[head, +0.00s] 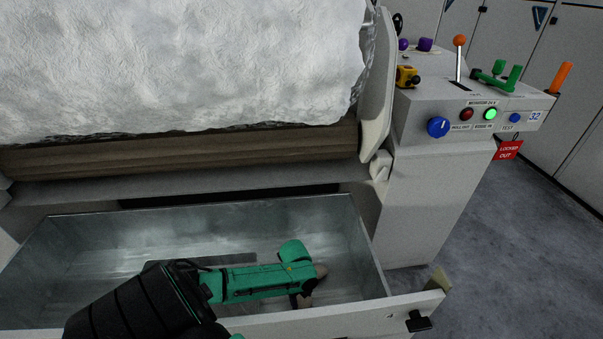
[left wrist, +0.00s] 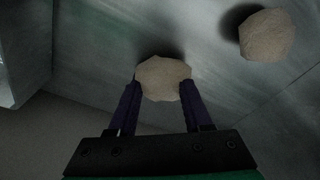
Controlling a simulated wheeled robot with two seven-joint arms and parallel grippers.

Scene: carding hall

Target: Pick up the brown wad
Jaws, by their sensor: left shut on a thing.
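My left gripper (left wrist: 161,90) is shut on a pale brown wad (left wrist: 163,78), which sits between its two dark fingertips in the left wrist view. In the head view my left arm reaches down into the open metal drawer (head: 365,245), and the green wrist hides most of the gripper and of what it holds. A second wad (left wrist: 267,34) of similar pale brown colour lies apart on the drawer floor, to the upper right in the left wrist view. A small brownish patch (head: 320,270) shows beside the wrist in the head view; I cannot tell which wad it is.
The drawer's front wall (head: 370,318) is close to my arm. Above the drawer are a brown roller (head: 180,150) and a large white fleece (head: 180,65). A control box (head: 450,110) with levers and buttons stands to the right. Grey floor (head: 500,240) is open at the right.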

